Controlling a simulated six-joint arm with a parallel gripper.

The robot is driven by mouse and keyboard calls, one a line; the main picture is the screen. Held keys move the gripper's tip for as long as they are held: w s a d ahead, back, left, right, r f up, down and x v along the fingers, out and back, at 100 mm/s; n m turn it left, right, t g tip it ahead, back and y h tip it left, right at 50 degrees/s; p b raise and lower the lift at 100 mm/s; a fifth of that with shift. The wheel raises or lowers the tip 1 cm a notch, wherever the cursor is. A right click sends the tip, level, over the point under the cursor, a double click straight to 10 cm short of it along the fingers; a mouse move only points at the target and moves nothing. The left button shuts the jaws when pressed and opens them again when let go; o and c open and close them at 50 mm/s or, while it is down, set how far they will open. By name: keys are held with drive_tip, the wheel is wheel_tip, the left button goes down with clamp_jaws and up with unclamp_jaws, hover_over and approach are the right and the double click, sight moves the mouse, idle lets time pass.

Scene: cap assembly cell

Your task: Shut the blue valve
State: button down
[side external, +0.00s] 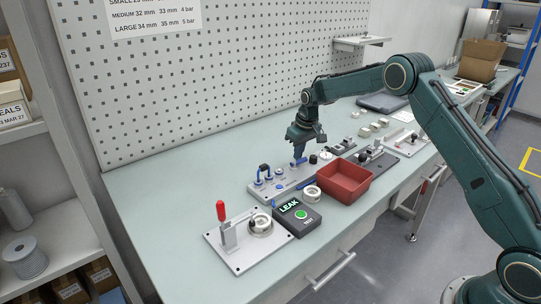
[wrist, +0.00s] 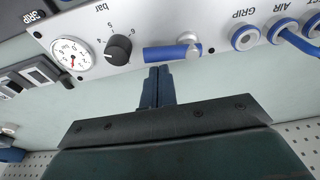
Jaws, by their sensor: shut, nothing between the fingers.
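The blue valve (wrist: 168,53) is on the light grey air panel (wrist: 215,14). Its handle lies along the panel's row of fittings, with a silver pivot at its right end in the wrist view. In the side view the valve (side external: 299,162) shows small, just under my gripper. My gripper (wrist: 158,70) points down with its two blue fingers shut together and empty. The fingertips are right beside the handle, near its free left end; I cannot tell whether they touch it. The gripper (side external: 298,153) partly hides the panel in the side view.
A black knob (wrist: 118,49) marked bar and a round gauge (wrist: 70,56) sit left of the valve. Blue ports (wrist: 245,37) with tubing sit right. A red bin (side external: 345,181) and black LEAK box (side external: 297,215) stand close by. The bench behind the panel is clear.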

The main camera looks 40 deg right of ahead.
sight(305, 169)
drive_tip(key=shift+f, duration=0.65)
drive_tip(key=shift+r, duration=0.35)
idle(0.6)
drive_tip(key=shift+s, duration=1)
idle(0.8)
drive_tip(key=shift+s, duration=0.3)
drive_tip(key=shift+s+a, duration=0.5)
drive_tip(key=shift+s, duration=0.35)
idle(0.8)
drive_tip(key=shift+s+a, duration=0.3)
drive_tip(key=shift+a, duration=0.05)
idle(0.6)
drive_tip(key=shift+d, duration=0.3)
drive_tip(key=shift+r, duration=0.15)
wheel_tip(305, 169, up, 7)
idle(1.0)
